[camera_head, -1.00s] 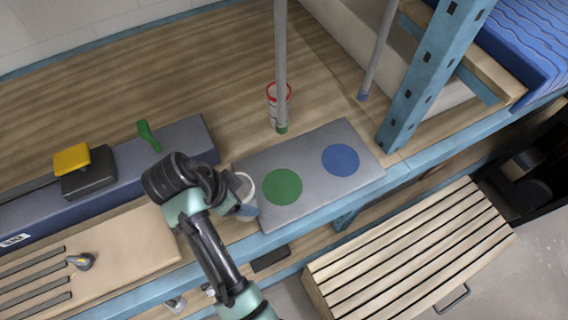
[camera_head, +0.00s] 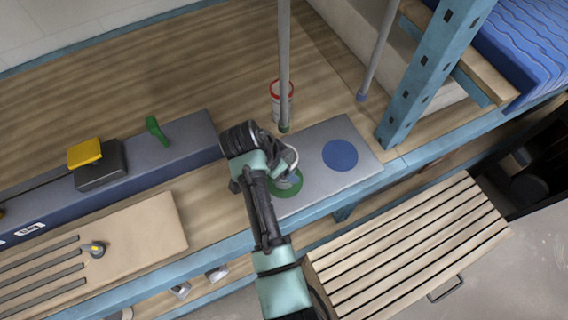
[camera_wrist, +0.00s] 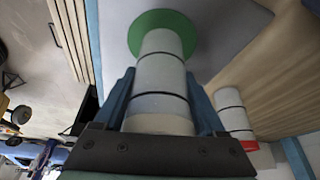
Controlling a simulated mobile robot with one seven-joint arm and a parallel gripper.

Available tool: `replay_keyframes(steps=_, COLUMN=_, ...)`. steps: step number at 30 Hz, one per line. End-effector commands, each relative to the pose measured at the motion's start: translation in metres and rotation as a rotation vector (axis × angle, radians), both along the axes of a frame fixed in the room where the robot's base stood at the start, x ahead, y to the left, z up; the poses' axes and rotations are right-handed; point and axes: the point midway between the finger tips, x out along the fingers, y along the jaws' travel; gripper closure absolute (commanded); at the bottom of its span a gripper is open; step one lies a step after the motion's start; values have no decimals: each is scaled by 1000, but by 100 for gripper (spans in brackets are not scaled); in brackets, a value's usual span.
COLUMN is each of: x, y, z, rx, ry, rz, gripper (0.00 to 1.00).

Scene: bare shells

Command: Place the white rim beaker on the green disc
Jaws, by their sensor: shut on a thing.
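The white rim beaker (camera_head: 293,158) is between the fingers of my gripper (camera_head: 280,165), with its white rim showing in the head view. In the wrist view the beaker (camera_wrist: 160,75) is held by my gripper (camera_wrist: 160,100), a finger on each side, and its far end overlaps the green disc (camera_wrist: 180,28). In the head view the green disc (camera_head: 290,191) lies on the grey plate (camera_head: 318,138) and is partly hidden by my gripper and the beaker. I cannot tell whether the beaker touches the disc.
A red rim beaker (camera_head: 282,104) stands behind the plate; it also shows in the wrist view (camera_wrist: 234,112). A grey pole (camera_head: 284,60) stands close by it. A blue disc (camera_head: 341,155) lies free on the plate's right. A blue-teal post (camera_head: 425,75) rises at the right.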

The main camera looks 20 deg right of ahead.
Motion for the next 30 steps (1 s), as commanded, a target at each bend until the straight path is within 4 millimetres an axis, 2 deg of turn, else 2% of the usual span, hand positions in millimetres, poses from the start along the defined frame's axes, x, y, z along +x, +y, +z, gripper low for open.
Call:
replay_keyframes(steps=7, x=0, y=0, z=-5, rx=0, ry=0, rz=0, gripper=85)
replay_keyframes(steps=8, x=0, y=0, z=-4, rx=0, ry=1, rz=0, gripper=22)
replay_keyframes(steps=12, x=0, y=0, z=-4, rx=0, ry=1, rz=0, gripper=0)
replay_keyframes(steps=18, x=0, y=0, z=-3, rx=0, ry=0, rz=0, gripper=0)
replay_keyframes(steps=23, x=0, y=2, z=4, rx=0, ry=-2, rz=1, gripper=0)
replay_keyframes(steps=26, x=-1, y=8, z=17, rx=0, ry=-3, rz=1, gripper=0)
replay_keyframes(steps=30, x=-3, y=19, z=44, rx=0, ry=-6, rz=1, gripper=0)
